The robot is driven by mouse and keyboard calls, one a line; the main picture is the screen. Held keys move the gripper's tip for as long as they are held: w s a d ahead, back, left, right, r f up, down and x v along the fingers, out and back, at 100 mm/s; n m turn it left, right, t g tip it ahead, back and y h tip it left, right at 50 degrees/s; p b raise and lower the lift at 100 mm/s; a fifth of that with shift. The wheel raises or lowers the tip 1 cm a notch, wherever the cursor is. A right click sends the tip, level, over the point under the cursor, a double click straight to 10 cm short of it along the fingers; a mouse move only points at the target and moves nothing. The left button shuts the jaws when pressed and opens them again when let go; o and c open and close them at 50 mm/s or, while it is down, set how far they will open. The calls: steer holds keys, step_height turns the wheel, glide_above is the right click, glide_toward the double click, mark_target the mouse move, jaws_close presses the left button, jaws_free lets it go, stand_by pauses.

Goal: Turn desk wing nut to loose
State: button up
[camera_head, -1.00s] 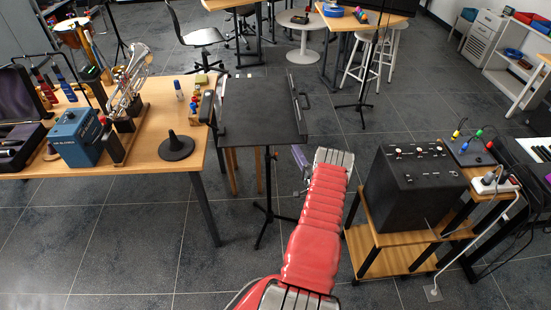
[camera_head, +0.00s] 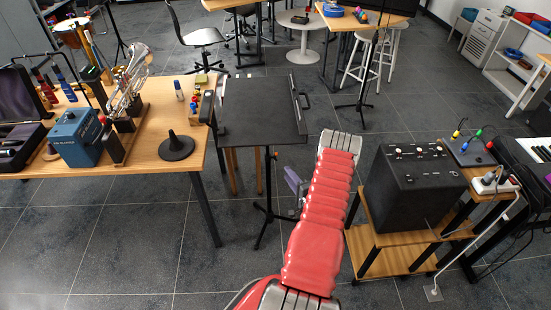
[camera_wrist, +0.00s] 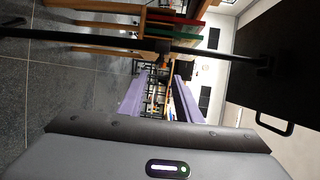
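The music stand's black desk (camera_head: 262,112) is tilted and stands right of the wooden table; it shows at the right of the wrist view (camera_wrist: 285,70). Its dark shaft (camera_wrist: 110,40) runs across the wrist view to a small dark joint (camera_wrist: 264,66) at the desk. I cannot make out the wing nut's shape or setting. My gripper (camera_wrist: 160,92) has two purple fingers, spread apart with nothing between them. The shaft passes beyond the fingertips, apart from them. In the head view, my gripper (camera_head: 293,183) is low at the desk's right side, partly hidden by my red arm.
A wooden table (camera_head: 150,160) with a horn (camera_head: 130,80), a blue box (camera_head: 76,138) and a black cone (camera_head: 176,147) is at the left. A black amplifier (camera_head: 412,190) on a wooden stand is at the right.

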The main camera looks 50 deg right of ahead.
mark_target(275, 158)
steer(key=x, duration=1.3)
steer(key=shift+w+d+f, duration=0.1)
steer(key=shift+w+d, duration=0.05)
steer(key=shift+w, duration=0.15)
steer(key=shift+c, duration=0.7)
jaws_close()
